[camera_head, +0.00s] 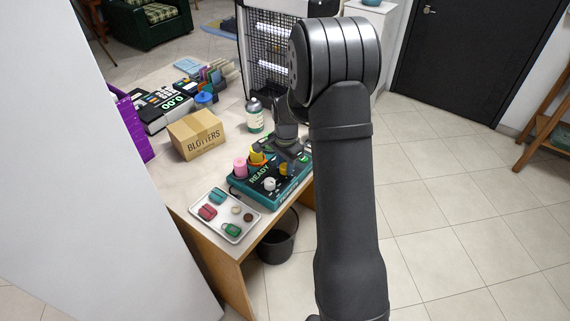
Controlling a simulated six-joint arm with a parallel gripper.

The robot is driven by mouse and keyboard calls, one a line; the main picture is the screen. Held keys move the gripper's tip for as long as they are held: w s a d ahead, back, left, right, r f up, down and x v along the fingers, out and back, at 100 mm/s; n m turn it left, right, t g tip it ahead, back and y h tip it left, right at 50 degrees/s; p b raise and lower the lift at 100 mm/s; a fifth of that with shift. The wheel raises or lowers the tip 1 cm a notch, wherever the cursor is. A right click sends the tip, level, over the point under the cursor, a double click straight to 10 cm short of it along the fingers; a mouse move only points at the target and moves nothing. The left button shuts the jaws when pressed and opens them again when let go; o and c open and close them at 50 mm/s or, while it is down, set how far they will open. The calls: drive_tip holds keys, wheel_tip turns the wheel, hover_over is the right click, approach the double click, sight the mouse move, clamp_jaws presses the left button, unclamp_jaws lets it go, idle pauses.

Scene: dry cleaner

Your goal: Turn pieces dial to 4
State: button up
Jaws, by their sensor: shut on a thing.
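The teal control box (295,186) sits at the right front corner of the counter, with a lit READY display (260,173) on its top. Several knobs stand on it: a yellow one (257,157), a white one (270,184) and an orange-yellow one (284,170). The labels and dial settings are too small to read, so I cannot tell which is the pieces dial. My gripper (286,160) is low over the box and shut on a knob there. The dark fingers and wrist hide much of that spot.
A metal tray (217,228) with small coloured items lies at the counter's front edge. Behind are a BLOTTERS carton (196,134), a bottle (254,117) and a cash register (160,106). A dark bin (279,243) stands on the floor below.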

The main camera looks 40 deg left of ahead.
drive_tip(key=shift+r, duration=0.1)
idle(0.3)
drive_tip(key=o, duration=1)
drive_tip(key=r, duration=1.7)
drive_tip(key=shift+d+r, duration=0.2)
drive_tip(key=shift+d, duration=0.1)
drive_tip(key=shift+f, duration=0.1)
drive_tip(key=f, duration=1.7)
drive_tip(key=shift+a+f, duration=0.2)
drive_tip(key=shift+a, duration=0.1)
drive_tip(key=shift+r, duration=0.1)
